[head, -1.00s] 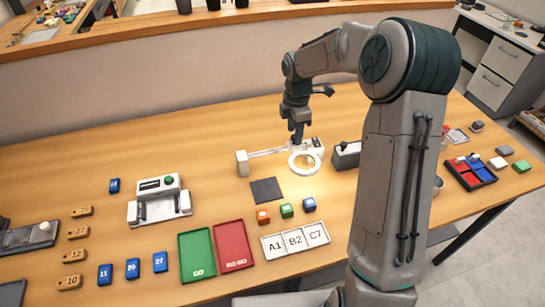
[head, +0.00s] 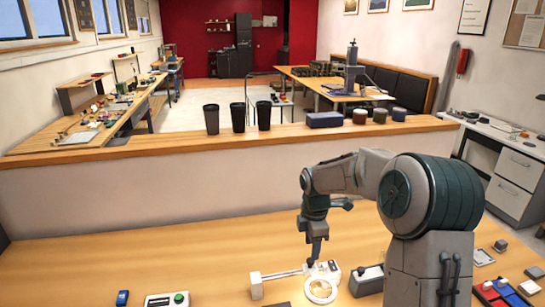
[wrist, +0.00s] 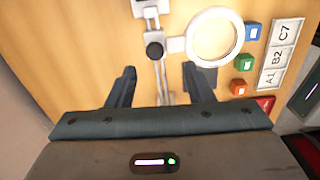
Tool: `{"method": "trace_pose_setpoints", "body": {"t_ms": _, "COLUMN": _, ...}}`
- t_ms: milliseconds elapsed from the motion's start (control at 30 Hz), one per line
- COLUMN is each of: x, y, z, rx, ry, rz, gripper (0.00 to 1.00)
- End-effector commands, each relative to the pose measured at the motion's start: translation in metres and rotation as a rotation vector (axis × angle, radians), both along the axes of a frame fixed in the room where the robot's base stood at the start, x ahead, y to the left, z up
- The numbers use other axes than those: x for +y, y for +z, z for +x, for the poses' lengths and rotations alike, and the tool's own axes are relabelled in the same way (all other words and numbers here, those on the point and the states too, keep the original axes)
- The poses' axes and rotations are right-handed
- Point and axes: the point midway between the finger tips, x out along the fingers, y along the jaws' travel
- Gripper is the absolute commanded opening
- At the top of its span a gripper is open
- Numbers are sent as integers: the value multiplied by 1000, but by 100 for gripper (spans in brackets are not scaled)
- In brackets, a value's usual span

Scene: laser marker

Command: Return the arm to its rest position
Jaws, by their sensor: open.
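My arm reaches over the wooden table (head: 180,255) from the right in the head view, with the forearm raised and the hand hanging down. My gripper (head: 313,260) points down above the magnifier lamp (head: 321,290), near its jointed arm.
In the wrist view, blue (wrist: 253,30), green (wrist: 243,62) and orange (wrist: 238,87) cubes lie beside a white A1-B2-C7 tray (wrist: 281,54). A ledge behind the table holds black cups (head: 238,115). The table's back is clear.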

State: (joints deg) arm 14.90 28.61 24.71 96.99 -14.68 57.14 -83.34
Motion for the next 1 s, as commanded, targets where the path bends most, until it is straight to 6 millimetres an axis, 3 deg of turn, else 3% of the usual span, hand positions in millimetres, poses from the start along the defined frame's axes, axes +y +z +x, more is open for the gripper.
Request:
{"method": "trace_pose_setpoints", "body": {"t_ms": 500, "x": -12, "y": 80, "z": -101, "rx": -138, "ry": -601, "rz": -46, "gripper": 47}}
{"method": "trace_pose_setpoints", "body": {"t_ms": 700, "x": -19, "y": 100, "z": -147, "rx": -195, "ry": -860, "rz": -12, "gripper": 47}}
{"method": "trace_pose_setpoints", "body": {"t_ms": 1000, "x": -26, "y": 114, "z": -216, "rx": -256, "ry": -1253, "rz": 97, "gripper": 47}}
